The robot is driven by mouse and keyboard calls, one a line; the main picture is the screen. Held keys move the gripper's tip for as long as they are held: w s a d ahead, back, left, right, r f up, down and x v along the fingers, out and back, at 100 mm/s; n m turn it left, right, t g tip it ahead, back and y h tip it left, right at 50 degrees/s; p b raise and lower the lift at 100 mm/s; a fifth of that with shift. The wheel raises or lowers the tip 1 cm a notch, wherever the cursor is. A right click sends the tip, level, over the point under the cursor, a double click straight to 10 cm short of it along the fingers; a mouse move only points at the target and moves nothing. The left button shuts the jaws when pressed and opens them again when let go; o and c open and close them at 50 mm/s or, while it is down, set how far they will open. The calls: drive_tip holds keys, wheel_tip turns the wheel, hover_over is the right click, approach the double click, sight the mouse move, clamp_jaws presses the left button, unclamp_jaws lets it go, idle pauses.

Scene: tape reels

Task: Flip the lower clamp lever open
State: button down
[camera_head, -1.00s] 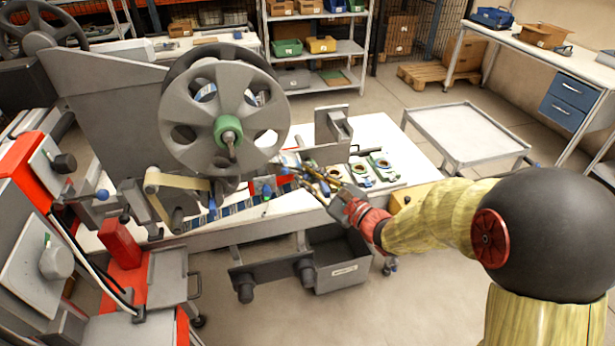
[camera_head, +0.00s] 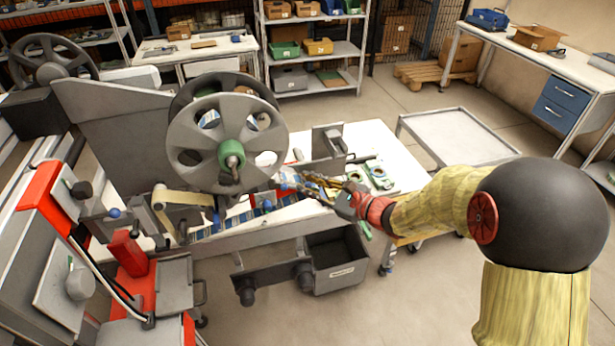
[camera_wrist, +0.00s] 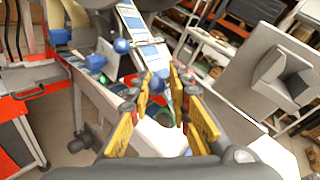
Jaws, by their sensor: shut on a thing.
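The grey tape reel (camera_head: 228,108) with its green hub (camera_head: 231,152) stands upright on the machine, with the label strip (camera_head: 240,217) running below it. My gripper (camera_head: 285,183) reaches in from the right, just right of and below the reel. In the wrist view its yellow fingers (camera_wrist: 160,85) are closed around a small blue-ended piece, which looks like the lower clamp lever (camera_wrist: 157,83); the fingers cover most of it.
A grey bracket (camera_head: 326,148) stands right behind my gripper. Green-and-white parts (camera_head: 377,173) lie on the white table to the right. A grey bin (camera_head: 338,264) hangs below the machine's front edge. A cart (camera_head: 459,135) stands at the right.

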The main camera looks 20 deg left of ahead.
drive_tip(key=r+g+p, duration=0.1)
drive_tip(key=p, duration=0.1)
drive_tip(key=g+p, duration=0.1)
drive_tip(key=p, duration=0.1)
drive_tip(key=shift+w+d+r+h+p, duration=0.15)
drive_tip(key=shift+w+r+h+p, duration=0.1)
drive_tip(key=shift+r+h+p, duration=0.15)
drive_tip(key=shift+w+d+r+g+p, duration=0.1)
drive_tip(key=shift+w+r+g+p, duration=0.65)
drive_tip(key=shift+p, duration=0.85)
drive_tip(key=shift+w, duration=0.1)
drive_tip(key=c, duration=2)
unclamp_jaws()
drive_tip(key=shift+o, duration=1)
drive_tip(key=v, duration=1.2)
